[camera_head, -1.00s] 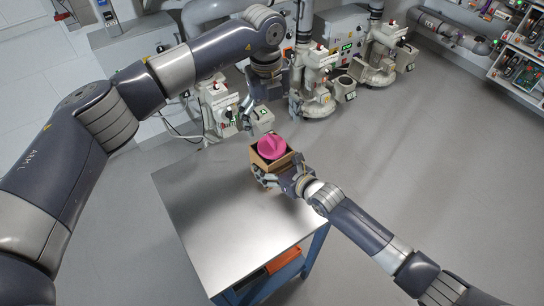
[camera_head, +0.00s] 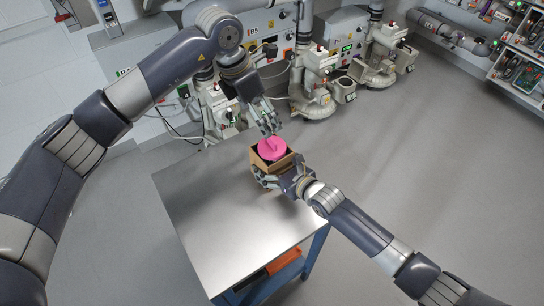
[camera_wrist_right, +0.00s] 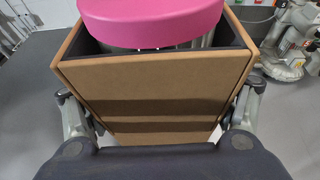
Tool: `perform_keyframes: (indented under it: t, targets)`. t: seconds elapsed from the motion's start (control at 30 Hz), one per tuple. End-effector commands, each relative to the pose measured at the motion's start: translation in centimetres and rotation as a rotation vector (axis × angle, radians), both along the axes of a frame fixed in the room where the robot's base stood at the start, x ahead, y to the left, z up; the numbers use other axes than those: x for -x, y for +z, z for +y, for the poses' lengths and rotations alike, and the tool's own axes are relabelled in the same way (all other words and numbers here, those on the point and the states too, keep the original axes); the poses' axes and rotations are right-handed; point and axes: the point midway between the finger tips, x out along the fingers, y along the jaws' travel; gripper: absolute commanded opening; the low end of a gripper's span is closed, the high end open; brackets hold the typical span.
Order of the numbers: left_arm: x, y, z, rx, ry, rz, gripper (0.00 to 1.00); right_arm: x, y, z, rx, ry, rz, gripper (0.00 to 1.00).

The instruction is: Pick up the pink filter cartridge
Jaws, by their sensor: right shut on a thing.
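The pink filter cartridge (camera_head: 272,150) stands in an open brown cardboard box (camera_head: 285,163), its round pink top showing above the rim. In the right wrist view the pink top (camera_wrist_right: 150,22) rises over the box (camera_wrist_right: 155,85), with a dark lining and a grey ribbed part below the top. My right gripper (camera_head: 264,176) is shut on the box, with one finger on each side of it. My left gripper (camera_head: 269,130) points down just above the pink top. Its fingers are too small to tell whether they are open, or whether they touch the cartridge.
The box is at the far right corner of a bare metal table (camera_head: 225,225). An orange thing (camera_head: 284,262) lies on the table's lower shelf. Grey blower machines (camera_head: 314,85) stand behind. A shelf of devices (camera_head: 520,65) is at the far right. The floor to the right is clear.

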Motion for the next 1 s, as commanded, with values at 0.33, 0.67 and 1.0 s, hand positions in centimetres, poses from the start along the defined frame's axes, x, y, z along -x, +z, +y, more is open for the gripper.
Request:
perform_keyframes:
  t: [0.33, 0.67, 1.0]
  targets:
    - [-0.6, -5.3, -1.4, 0.0, -0.01, 0.0, 0.88, 0.2, -0.5, -0.1, 0.006, 0.0, 0.009, 0.47]
    - [-0.6, -7.6, -2.0, 0.0, -0.009, -0.001, 0.88, 0.2, -0.5, -0.1, 0.007, 0.0, 0.01, 0.47]
    - [-0.7, -11.5, -3.0, 0.0, -0.008, -0.002, 0.88, 0.2, -0.5, -0.1, 0.007, 0.0, 0.01, 0.47]
